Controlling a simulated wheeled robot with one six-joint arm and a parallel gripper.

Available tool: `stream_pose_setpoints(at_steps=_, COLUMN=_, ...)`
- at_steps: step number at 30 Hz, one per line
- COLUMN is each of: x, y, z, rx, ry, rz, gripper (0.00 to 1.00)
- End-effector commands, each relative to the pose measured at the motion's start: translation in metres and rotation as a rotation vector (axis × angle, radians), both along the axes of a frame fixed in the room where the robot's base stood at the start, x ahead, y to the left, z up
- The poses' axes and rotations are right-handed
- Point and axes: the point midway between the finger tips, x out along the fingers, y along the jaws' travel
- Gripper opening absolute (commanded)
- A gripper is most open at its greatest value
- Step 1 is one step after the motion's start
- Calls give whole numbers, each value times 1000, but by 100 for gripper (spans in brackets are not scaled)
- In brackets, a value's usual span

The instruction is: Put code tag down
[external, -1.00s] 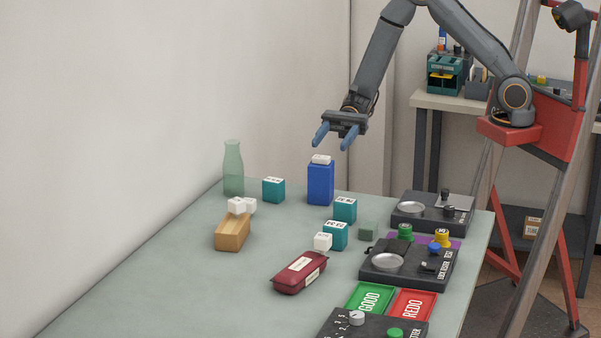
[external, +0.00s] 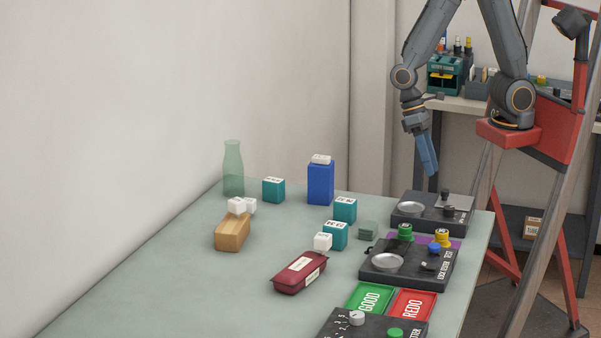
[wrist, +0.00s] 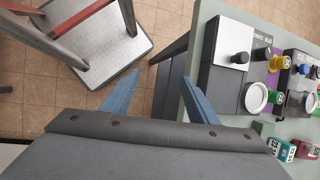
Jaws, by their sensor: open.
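My gripper (external: 431,170) hangs pointing down at the table's far right corner, above and beside the back device. In the wrist view its two blue fingers (wrist: 159,72) are apart with nothing between them. I cannot tell for sure which thing is the code tag. A white marked piece (external: 320,159) lies on top of the upright blue box (external: 320,184). Other white pieces (external: 240,206) sit on the wooden block (external: 232,236). One more white piece (external: 323,242) stands on the table in front of a teal box (external: 336,236).
Dark devices (external: 408,271) line the table's right side, by green GOOD (external: 369,298) and red REDO (external: 413,304) trays. A dark red case (external: 299,273) lies mid-table; a green bottle (external: 233,168) stands at the back. The table's left front is clear.

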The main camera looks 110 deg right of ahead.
Motion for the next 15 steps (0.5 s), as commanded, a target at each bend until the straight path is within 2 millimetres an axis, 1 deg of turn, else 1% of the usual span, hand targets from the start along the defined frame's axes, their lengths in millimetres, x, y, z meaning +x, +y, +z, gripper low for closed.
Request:
stream_pose_setpoints(at_steps=1, x=-9, y=-1, z=1, rx=-77, ry=-58, rz=149, gripper=54)
stream_pose_setpoints(at_steps=3, x=-15, y=-8, z=2, rx=-168, ry=-133, rz=331, gripper=54)
stream_pose_setpoints(at_steps=6, x=-15, y=-13, z=5, rx=-259, ry=-223, rz=536, gripper=54)
stream_pose_setpoints(at_steps=10, x=-13, y=-16, z=9, rx=-320, ry=-292, rz=686, gripper=54)
stream_pose_setpoints(at_steps=15, x=-12, y=-17, z=10, rx=-337, ry=-311, rz=729, gripper=54)
